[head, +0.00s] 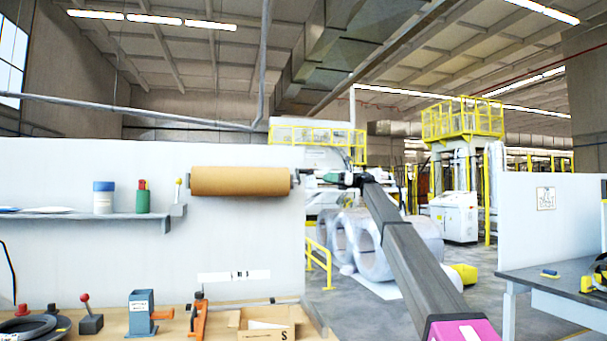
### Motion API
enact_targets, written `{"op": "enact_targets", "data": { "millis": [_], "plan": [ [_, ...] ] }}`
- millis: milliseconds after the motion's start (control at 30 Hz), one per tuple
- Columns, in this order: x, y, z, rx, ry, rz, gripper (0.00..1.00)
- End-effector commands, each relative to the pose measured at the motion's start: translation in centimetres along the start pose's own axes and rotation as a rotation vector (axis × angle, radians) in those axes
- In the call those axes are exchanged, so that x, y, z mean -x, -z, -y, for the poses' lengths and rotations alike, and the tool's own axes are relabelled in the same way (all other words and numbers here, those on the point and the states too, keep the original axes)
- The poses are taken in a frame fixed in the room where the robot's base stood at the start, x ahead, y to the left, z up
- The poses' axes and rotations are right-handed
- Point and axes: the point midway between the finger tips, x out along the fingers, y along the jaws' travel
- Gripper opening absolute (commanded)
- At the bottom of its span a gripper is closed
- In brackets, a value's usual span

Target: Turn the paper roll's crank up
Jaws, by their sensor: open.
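The brown paper roll (240,181) hangs level in front of the white wall panel. A small dark fitting (297,178) shows at its right end; it is too small to tell the crank's shape or angle. My gripper (313,175) is just right of that end, at about the roll's height, with its jaws open. I cannot tell whether it touches the crank. My arm reaches up to it from the lower right.
Below, a wooden bench holds a blue device (141,313), an orange tool (199,318) and a cardboard box (266,323).

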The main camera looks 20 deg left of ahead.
Motion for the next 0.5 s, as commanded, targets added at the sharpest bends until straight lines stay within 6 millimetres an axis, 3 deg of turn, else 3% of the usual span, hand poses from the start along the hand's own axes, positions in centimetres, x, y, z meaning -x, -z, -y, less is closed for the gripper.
{"op": "enact_targets", "data": {
  "millis": [33, 167, 500],
  "plan": [
    [-0.5, -1.2, 0.2, 0.024, -0.035, -0.04, 0.5],
    [-1.2, -2.2, -0.4, 0.058, -0.093, -0.104, 0.5],
    [-3.3, -2.0, -1.0, 0.065, -0.108, -0.118, 0.5]
  ]
}}
